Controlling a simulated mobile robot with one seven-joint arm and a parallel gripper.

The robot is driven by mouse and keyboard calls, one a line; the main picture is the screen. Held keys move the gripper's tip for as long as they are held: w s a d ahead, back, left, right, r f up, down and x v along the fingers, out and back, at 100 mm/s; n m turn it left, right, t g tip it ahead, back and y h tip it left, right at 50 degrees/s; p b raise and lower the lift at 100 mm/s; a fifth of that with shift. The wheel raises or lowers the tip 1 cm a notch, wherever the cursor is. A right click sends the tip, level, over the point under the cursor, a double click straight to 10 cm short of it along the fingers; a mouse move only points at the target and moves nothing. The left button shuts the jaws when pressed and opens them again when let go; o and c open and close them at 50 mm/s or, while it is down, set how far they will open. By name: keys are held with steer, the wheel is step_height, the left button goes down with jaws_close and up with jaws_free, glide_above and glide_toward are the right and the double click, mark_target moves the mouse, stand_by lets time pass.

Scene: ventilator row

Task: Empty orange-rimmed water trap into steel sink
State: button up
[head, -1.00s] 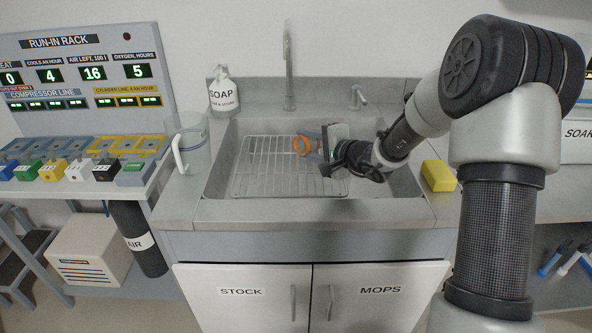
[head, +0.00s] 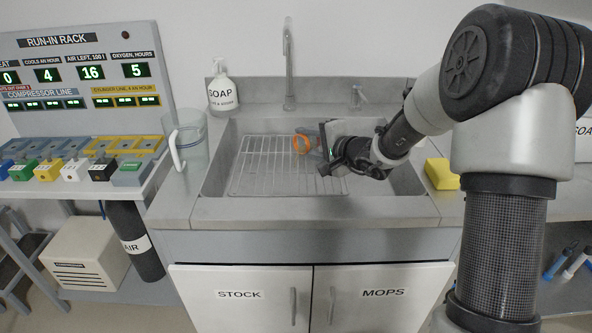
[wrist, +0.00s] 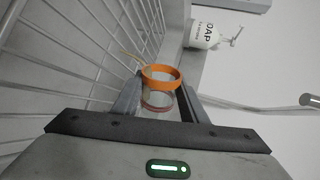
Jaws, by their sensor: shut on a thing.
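The orange-rimmed water trap (wrist: 162,78) is a small clear cup with an orange ring at its mouth and a reddish band lower down. In the wrist view it sits between the two fingers of my gripper (wrist: 160,98), which is shut on it. In the head view the orange rim (head: 302,143) shows over the sink, with my gripper (head: 322,146) at its right. The gripper hides part of the cup. The steel sink (head: 215,180) has a wire rack (head: 262,165) in it, and the trap is above the basin. I cannot tell whether water is in the cup.
A soap bottle (head: 222,88) and tap (head: 289,65) stand behind the sink. A clear jug (head: 190,142) is on the left edge, a yellow sponge (head: 440,174) on the right. The run-in rack (head: 80,85) stands further left.

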steer(key=shift+s+b, duration=0.1)
steer(key=shift+b, duration=0.65)
steer(key=shift+a+f+n, duration=0.1)
steer(key=shift+n, duration=0.2)
steer(key=shift+f+b, duration=0.8)
steer(key=shift+b, duration=0.4)
steer(key=p, duration=0.1)
steer(key=r+p, duration=0.1)
steer(key=p, duration=0.1)
steer(key=shift+d, duration=0.25)
steer(key=shift+w+f+m+p, duration=0.2)
steer(key=shift+f+m+p, duration=0.3)
steer(key=shift+p, duration=0.6)
steer(key=shift+w+f, duration=0.1)
steer(key=shift+f, duration=0.3)
steer(key=shift+a+r, duration=0.1)
steer(key=shift+r, duration=0.05)
